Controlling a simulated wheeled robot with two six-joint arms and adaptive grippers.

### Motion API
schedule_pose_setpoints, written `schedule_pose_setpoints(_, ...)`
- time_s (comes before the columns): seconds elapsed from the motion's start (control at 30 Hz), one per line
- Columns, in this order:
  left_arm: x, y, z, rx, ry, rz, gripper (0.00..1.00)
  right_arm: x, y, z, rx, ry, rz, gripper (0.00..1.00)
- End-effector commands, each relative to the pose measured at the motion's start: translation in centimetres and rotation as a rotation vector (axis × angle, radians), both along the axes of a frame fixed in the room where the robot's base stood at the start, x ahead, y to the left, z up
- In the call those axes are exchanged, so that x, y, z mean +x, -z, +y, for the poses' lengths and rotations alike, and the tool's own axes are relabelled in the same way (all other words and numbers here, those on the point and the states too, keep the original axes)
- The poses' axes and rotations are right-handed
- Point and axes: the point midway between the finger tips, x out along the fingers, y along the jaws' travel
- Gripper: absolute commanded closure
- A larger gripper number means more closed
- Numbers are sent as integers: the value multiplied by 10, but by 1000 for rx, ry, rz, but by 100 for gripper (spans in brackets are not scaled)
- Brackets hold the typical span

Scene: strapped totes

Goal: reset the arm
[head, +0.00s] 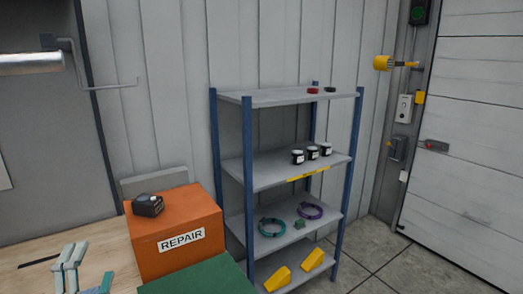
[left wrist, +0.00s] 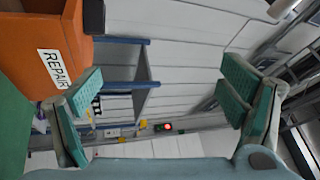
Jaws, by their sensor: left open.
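My left gripper (head: 84,272) is at the lower left of the head view, above the wooden table and left of the orange REPAIR box. Its grey-green fingers are apart. In the left wrist view the two green-padded fingers (left wrist: 161,85) are spread wide with nothing between them. The lower part of my left arm is out of the head view. My right gripper is in neither view.
The orange box (head: 168,258) carries a dark device (head: 148,205). A green surface (head: 195,279) lies in front of it. A blue-post shelf (head: 248,180) holds jars, rings and yellow wedges.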

Motion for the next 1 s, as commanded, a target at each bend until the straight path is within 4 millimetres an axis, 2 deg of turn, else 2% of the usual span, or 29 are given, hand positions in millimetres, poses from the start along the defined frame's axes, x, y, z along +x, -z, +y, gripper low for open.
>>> schedule_pose_setpoints(0.03,-15,34,12,-196,-74,79,10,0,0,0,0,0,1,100)
schedule_pose_setpoints(0.07,-25,58,19,-315,-126,138,10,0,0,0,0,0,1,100)
schedule_pose_setpoints(0.1,-42,91,24,-465,-192,224,10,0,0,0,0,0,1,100)
schedule_pose_setpoints(0.13,-55,116,23,-566,-237,292,10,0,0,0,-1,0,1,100)
schedule_pose_setpoints(0.2,-87,165,16,-757,-329,442,10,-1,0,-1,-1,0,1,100)
schedule_pose_setpoints(0.3,-132,217,-7,-954,-425,634,10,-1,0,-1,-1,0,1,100)
schedule_pose_setpoints(0.4,-174,252,-35,-1097,-496,809,10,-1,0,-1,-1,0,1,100)
schedule_pose_setpoints(0.5,-214,274,-64,-1210,-550,970,10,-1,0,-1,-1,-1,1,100)
schedule_pose_setpoints(0.6,-254,287,-95,-1302,-592,1133,10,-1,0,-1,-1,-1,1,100)
schedule_pose_setpoints(0.63,-260,295,-101,-1318,-603,1167,10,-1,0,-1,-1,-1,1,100)
schedule_pose_setpoints(0.7,-251,332,-95,-1311,-623,1172,10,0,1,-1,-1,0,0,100)
schedule_pose_setpoints(0.83,-250,398,-88,-1311,-653,1190,10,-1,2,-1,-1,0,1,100)
schedule_pose_setpoints(0.93,-260,452,-83,-1312,-678,1207,10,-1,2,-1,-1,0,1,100)
schedule_pose_setpoints(1.0,-275,493,-79,-1312,-701,1223,10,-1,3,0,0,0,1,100)
